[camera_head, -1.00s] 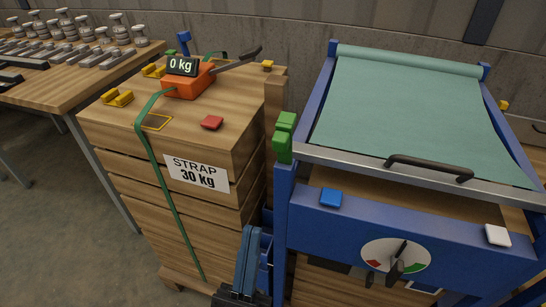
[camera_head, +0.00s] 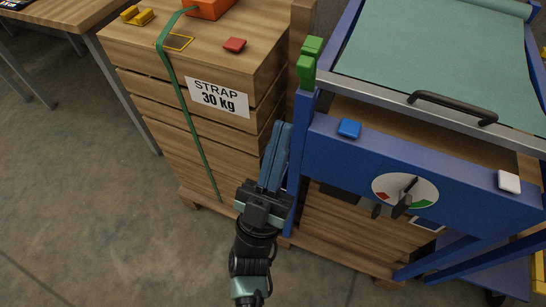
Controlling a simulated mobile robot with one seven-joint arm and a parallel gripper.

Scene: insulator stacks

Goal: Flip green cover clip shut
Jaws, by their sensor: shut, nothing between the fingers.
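The green cover clip (camera_head: 308,66) sits on top of the blue frame's left front post, at the left end of the grey bar that edges the teal cover (camera_head: 428,52). It shows an upper and a lower green block; I cannot tell its exact hinge position. My gripper (camera_head: 281,128) is shut and empty, with its long blue fingers pointing up and away in the picture. It is below and left of the clip, apart from it, in front of the gap between the crate stack and the blue frame.
The wooden crate stack (camera_head: 146,97) with a "STRAP 30 kg" label (camera_head: 218,97) and green strap stands left. The blue frame (camera_head: 330,152) carries a blue button (camera_head: 349,129), a white button (camera_head: 509,182), a dial (camera_head: 405,190) and a black handle (camera_head: 452,106). Floor at lower left is clear.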

